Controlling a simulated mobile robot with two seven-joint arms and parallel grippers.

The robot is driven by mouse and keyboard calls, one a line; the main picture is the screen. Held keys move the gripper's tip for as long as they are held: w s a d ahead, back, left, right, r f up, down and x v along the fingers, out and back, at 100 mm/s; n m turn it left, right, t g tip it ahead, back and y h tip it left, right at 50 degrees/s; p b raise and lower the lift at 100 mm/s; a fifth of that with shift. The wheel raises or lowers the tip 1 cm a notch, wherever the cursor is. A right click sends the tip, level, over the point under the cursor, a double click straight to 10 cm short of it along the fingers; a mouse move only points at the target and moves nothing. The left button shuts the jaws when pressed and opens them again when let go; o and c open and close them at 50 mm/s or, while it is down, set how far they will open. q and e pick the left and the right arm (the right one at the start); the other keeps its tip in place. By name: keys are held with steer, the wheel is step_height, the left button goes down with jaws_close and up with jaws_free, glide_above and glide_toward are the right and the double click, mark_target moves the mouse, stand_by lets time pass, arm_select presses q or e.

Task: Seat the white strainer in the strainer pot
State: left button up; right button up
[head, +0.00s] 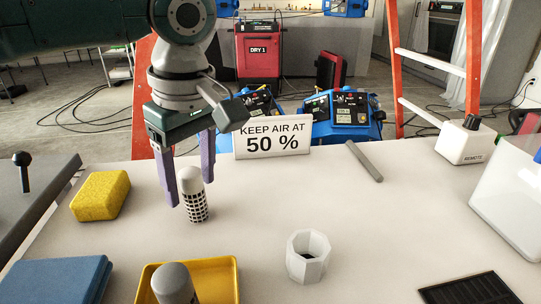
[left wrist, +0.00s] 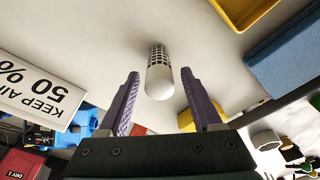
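The white strainer (head: 195,205) stands upright on the table, with a rounded white top and a dark mesh lower part. My left gripper (head: 190,190) is open, its purple fingers pointing down at the strainer. In the left wrist view, the strainer (left wrist: 158,83) shows in the gap between the fingertips (left wrist: 160,74), with space on both sides. The strainer pot (head: 294,252), a white eight-sided ring with a round opening, sits empty to the right and nearer me. My right gripper is not in view.
A yellow sponge (head: 101,196) lies left of the strainer. A yellow tray (head: 222,277) with a grey round-topped cylinder (head: 173,284) and a blue block (head: 56,282) are in front. A sign (head: 271,141) and grey rod (head: 364,161) are behind. The table around the pot is clear.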

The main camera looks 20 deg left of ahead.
arm_select(q)
jaws_close()
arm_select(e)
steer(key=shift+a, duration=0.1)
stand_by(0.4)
